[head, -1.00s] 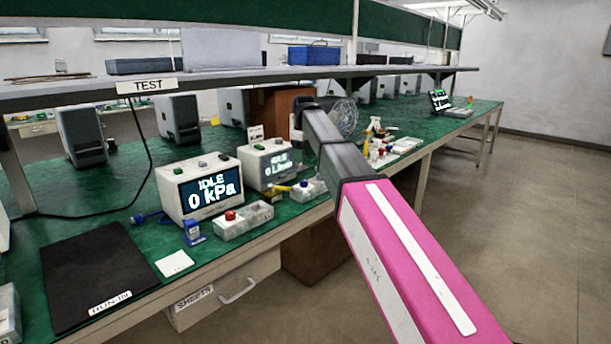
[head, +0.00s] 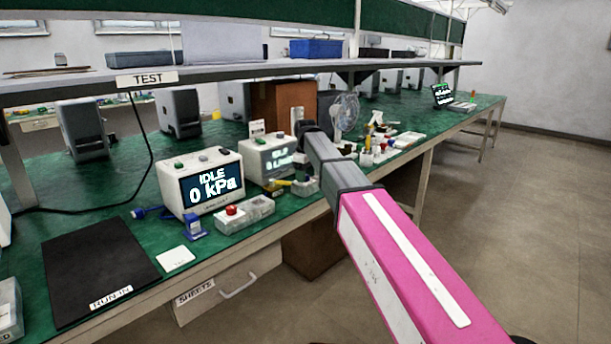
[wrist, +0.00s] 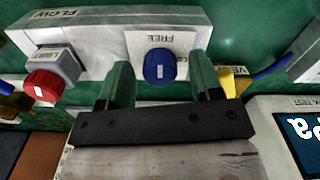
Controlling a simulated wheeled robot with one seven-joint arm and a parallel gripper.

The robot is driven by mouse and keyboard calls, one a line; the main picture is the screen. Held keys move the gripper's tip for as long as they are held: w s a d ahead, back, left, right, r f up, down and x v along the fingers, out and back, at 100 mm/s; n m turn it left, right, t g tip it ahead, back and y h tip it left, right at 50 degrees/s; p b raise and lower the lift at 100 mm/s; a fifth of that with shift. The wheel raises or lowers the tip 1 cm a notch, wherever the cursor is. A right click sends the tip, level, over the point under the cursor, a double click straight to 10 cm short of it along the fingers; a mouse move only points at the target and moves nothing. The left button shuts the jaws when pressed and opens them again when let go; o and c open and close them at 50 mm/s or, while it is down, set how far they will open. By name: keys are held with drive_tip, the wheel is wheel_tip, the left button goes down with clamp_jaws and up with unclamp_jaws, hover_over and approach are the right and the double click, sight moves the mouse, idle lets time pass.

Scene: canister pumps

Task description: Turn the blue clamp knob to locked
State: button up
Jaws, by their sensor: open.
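The blue clamp knob (wrist: 160,66) shows in the wrist view, round, with a white mark on its face. It sits on a pale grey fixture (wrist: 100,40) beside a white label reading FREE; a second word at its right is mostly hidden behind the knob. My gripper (wrist: 160,73) is open, with one green finger left of the knob and one right of it. Whether the fingers touch the knob I cannot tell. In the head view my arm covers the place where the knob would show.
A red knob (wrist: 43,85) on a grey block stands left of the blue knob. A yellow part (wrist: 229,82) and a blue hose (wrist: 272,71) are close at right. The kPa display box (head: 200,183) stands beside the arm under the shelf (head: 240,72).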

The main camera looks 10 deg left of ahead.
drive_tip(key=c, duration=0.9)
drive_tip(key=shift+m, duration=0.4)
drive_tip(key=m, duration=0.3)
drive_tip(key=shift+m, duration=0.4)
drive_tip(key=m, duration=1.3)
drive_tip(key=shift+m, duration=0.3)
